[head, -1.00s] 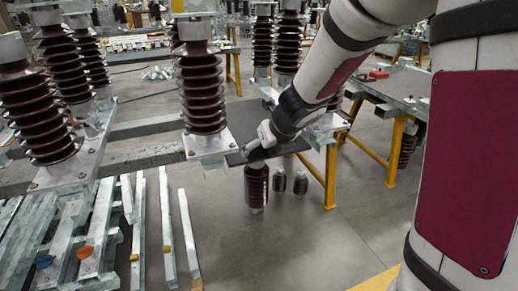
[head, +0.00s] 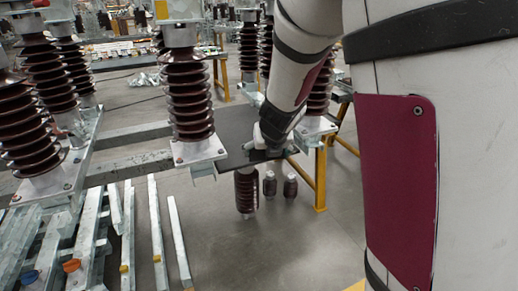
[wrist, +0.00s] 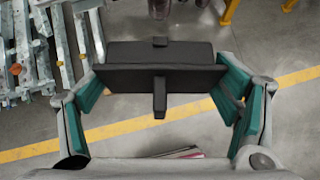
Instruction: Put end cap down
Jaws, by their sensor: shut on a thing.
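In the wrist view, my gripper (wrist: 160,95) has its two green-padded fingers on either side of a wide black block with a short stem, which I take to be the end cap (wrist: 125,75). The fingers are shut on its two ends. In the head view, my gripper (head: 268,148) is low beside the dark flat panel (head: 236,122), to the right of the nearest brown insulator's base plate. The held end cap cannot be made out clearly there. I cannot tell whether it touches any surface.
Ribbed brown insulators (head: 187,95) stand on galvanized beams to the left. Smaller dark insulators (head: 246,190) stand below my gripper. A yellow stand leg (head: 321,175) is close on the right. Metal bars (head: 157,230) lie at lower left. Grey floor is open in the lower middle.

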